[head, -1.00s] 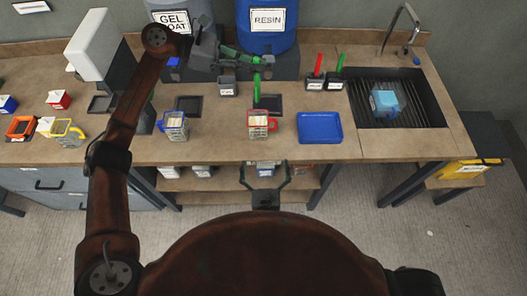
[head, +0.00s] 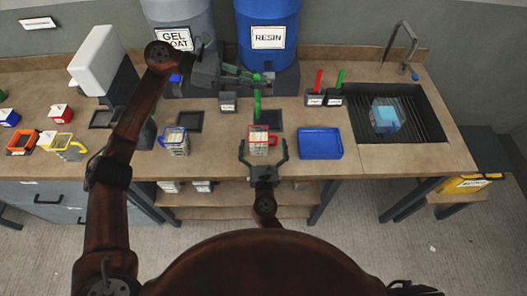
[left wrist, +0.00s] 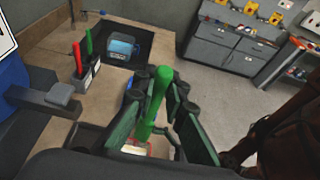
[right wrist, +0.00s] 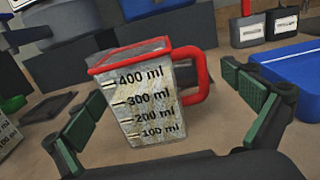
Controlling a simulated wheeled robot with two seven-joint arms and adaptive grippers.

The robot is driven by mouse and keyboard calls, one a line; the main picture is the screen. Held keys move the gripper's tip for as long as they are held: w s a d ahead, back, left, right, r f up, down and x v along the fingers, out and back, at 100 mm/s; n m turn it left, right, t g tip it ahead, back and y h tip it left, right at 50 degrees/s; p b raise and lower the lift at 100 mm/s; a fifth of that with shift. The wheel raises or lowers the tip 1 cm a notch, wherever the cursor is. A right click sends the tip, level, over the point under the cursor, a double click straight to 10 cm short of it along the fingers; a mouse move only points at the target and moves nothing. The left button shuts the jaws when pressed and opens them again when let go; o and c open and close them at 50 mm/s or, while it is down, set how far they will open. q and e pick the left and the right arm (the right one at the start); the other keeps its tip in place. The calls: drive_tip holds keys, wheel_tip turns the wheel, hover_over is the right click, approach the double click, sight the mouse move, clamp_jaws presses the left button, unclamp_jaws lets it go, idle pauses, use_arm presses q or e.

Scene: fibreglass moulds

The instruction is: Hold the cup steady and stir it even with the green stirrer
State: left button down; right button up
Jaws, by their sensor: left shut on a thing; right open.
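The red-handled clear cup (head: 260,146) stands upright on the bench; in the right wrist view (right wrist: 150,100) it shows millilitre marks and its handle on the right. My left gripper (head: 262,79) is shut on the green stirrer (head: 257,104), upright above or behind the cup. The stirrer also shows in the left wrist view (left wrist: 153,105), its lower end near the cup. I cannot tell whether its tip is inside. My right gripper (head: 263,147) is open, with one finger on each side of the cup, apparently not touching it.
A blue-handled cup (head: 174,142) stands to the left and a blue tray (head: 320,144) to the right. Red (head: 318,80) and green (head: 339,78) stirrers stand in holders behind the tray. The resin drum (head: 268,60) is at the back. A sink (head: 425,125) is at right.

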drive_tip(key=shift+w, duration=0.6)
drive_tip(key=shift+c, duration=0.6)
drive_tip(key=c, duration=1.5)
drive_tip(key=shift+c, duration=0.2)
